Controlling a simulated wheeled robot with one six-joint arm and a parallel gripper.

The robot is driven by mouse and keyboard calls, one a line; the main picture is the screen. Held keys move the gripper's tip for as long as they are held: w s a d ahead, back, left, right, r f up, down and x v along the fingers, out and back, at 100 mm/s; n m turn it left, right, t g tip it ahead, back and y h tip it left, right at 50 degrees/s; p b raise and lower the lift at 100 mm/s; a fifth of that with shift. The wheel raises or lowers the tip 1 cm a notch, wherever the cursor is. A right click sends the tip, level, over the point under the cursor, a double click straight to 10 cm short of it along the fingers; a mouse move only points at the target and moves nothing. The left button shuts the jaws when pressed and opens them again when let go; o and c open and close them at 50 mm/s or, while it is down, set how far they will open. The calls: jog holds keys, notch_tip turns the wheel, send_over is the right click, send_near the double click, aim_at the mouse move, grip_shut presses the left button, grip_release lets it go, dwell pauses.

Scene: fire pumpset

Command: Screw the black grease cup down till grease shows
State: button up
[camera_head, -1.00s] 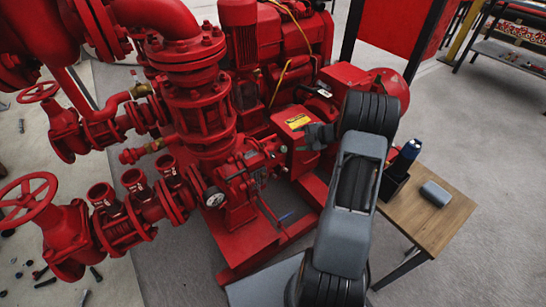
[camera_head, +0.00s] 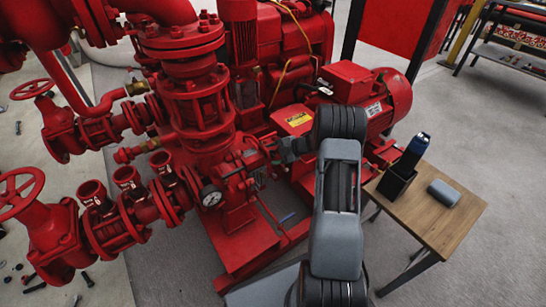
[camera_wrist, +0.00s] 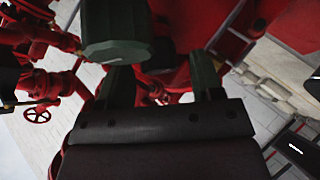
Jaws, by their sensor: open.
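My gripper (camera_head: 289,149) is beside the red pump (camera_head: 240,185), at the right of its bearing housing. In the wrist view my gripper (camera_wrist: 161,68) has its two dark fingers wide apart, with red pump parts behind the gap. A dark, greenish-black faceted cup (camera_wrist: 115,32), which looks like the grease cup, is at the tip of the left finger and is not between the fingers. I cannot tell whether the finger touches it. The cup cannot be made out in the head view. No grease is visible.
A red motor (camera_head: 385,100) stands behind my arm. A wooden table (camera_head: 440,213) at the right bears a black holder (camera_head: 398,182) with a dark blue-topped item and a grey case (camera_head: 443,192).

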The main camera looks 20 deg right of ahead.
jog(key=shift+w+a+f, duration=0.25)
jog(key=shift+a, duration=0.1)
